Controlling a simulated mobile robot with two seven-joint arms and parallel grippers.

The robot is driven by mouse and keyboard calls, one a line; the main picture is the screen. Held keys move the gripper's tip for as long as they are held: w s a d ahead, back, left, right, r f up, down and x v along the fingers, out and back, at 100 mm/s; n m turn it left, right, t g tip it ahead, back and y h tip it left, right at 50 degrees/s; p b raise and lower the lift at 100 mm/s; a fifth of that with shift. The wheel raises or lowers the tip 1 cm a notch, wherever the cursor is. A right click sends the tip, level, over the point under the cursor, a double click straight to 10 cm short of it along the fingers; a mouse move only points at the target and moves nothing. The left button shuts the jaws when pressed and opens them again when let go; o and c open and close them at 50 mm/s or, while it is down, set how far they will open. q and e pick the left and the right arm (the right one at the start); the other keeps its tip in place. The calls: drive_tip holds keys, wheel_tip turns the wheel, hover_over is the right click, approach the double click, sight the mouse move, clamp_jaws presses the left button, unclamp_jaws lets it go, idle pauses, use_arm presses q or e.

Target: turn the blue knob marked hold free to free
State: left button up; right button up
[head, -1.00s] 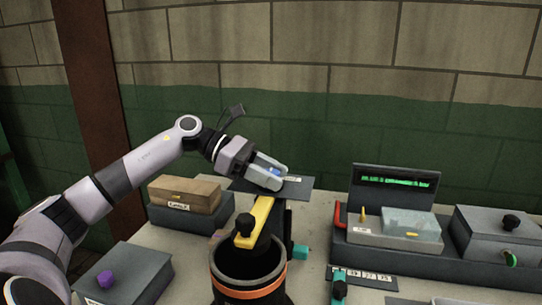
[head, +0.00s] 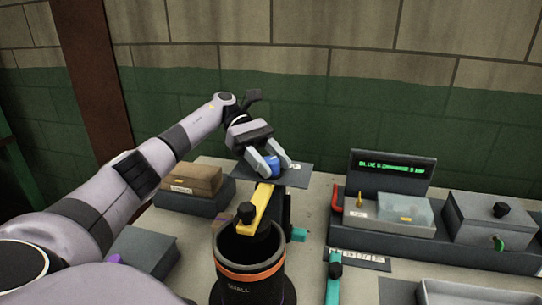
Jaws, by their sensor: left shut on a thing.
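The blue knob (head: 262,165) stands on a dark flat panel (head: 298,179) at the back middle of the table. My left gripper (head: 275,172) reaches down to it from above, with one finger on each side, and is shut on the knob. The fingers cover part of the knob's sides. A small pale label lies on the panel by the right finger; its words are too small to read, and I cannot tell which way the knob points. My right gripper is not in view.
A black cylinder with an orange band (head: 250,275) and a yellow bar (head: 257,208) stand in front of the panel. A cardboard box (head: 192,180) on a dark block is at left. A console with a green display (head: 392,171) and a grey box (head: 492,220) are at right.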

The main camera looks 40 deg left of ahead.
use_arm(q)
drive_tip(key=shift+r+m+g+p, duration=0.15)
drive_tip(key=shift+m+g+p, duration=0.15)
drive_tip(key=shift+g, duration=0.1)
idle(0.3)
drive_tip(key=o, duration=1)
drive_tip(key=shift+c, duration=0.2)
